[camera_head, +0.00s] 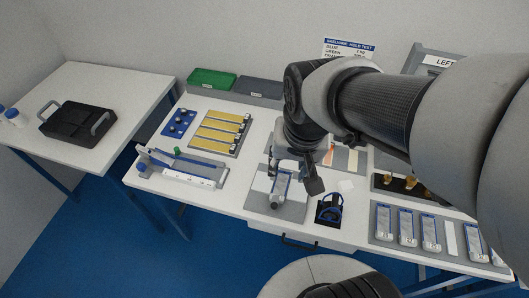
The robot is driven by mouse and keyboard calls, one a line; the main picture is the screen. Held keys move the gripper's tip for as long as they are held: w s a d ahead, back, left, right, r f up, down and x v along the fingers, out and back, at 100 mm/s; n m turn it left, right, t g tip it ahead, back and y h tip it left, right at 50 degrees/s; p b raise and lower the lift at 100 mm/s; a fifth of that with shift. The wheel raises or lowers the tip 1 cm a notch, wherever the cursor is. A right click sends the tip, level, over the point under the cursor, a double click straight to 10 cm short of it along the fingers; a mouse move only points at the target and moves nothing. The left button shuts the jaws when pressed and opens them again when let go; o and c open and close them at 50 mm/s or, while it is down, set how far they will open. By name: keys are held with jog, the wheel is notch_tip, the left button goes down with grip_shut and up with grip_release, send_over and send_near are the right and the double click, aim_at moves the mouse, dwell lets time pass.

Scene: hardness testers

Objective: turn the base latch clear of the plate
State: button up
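A small pale device with blue edges (281,187) sits on a grey plate (291,211) near the table's front edge. A dark round part (275,206) shows at its near end. I cannot make out the base latch for certain at this size. My gripper (293,177) points down over the device from the back. Its dark fingers are spread apart, one to the left and one to the right of the device's far end. I cannot tell whether either finger touches it. My gripper and wrist hide the far part of the plate.
A black stand with a blue loop (329,209) is close on the right. A grey tray of blue-edged devices (382,237) lies farther right. A clear-sided fixture (180,168), yellow strips (220,130), and green (211,80) and grey bins (259,88) are left. Bare table (240,185) lies between fixture and plate.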

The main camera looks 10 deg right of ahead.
aim_at(274, 205)
jog(key=w+f+m+g, duration=0.1)
jog(key=w+f, duration=0.1)
jog(key=f, duration=0.8)
jog(key=w+f+m+b, duration=0.1)
jog(key=w+f+m, duration=0.1)
jog(key=f, duration=0.8)
jog(key=w+f+m+g+b, duration=0.1)
jog(key=w+f, duration=0.1)
jog(key=f, duration=0.8)
jog(key=shift+w+a+m+g, duration=0.2)
jog(key=shift+w+m+g, duration=0.1)
jog(key=shift+w, duration=0.05)
jog(key=shift+c, duration=0.3)
grip_shut()
